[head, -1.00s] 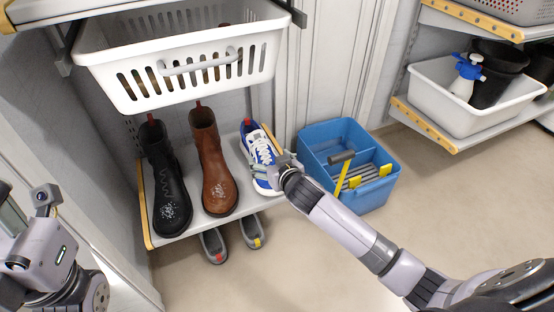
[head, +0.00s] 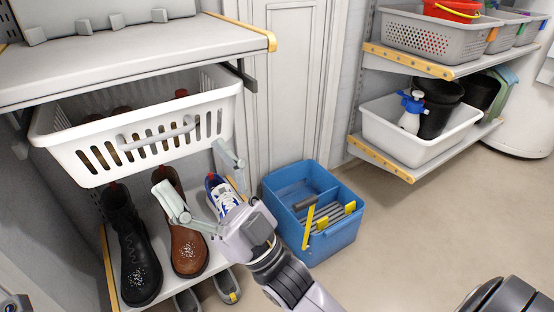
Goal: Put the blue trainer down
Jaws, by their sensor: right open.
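The blue trainer (head: 222,190), blue and white with pale laces, stands on the low shelf (head: 142,215) at the right of the brown boot. My right gripper (head: 196,176) is open, its two fingers spread wide in front of the trainer and the brown boot. Its palm hides the lower part of the trainer, and I cannot tell whether a finger touches it. Only a scrap of my left arm's end (head: 14,304) shows at the bottom left corner; its fingers cannot be made out.
A black boot (head: 130,250) and a brown boot (head: 187,248) stand on the shelf. Grey shoes (head: 228,286) sit below it. A white basket (head: 90,160) hangs close above. A blue caddy (head: 330,238) stands at the right on open floor.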

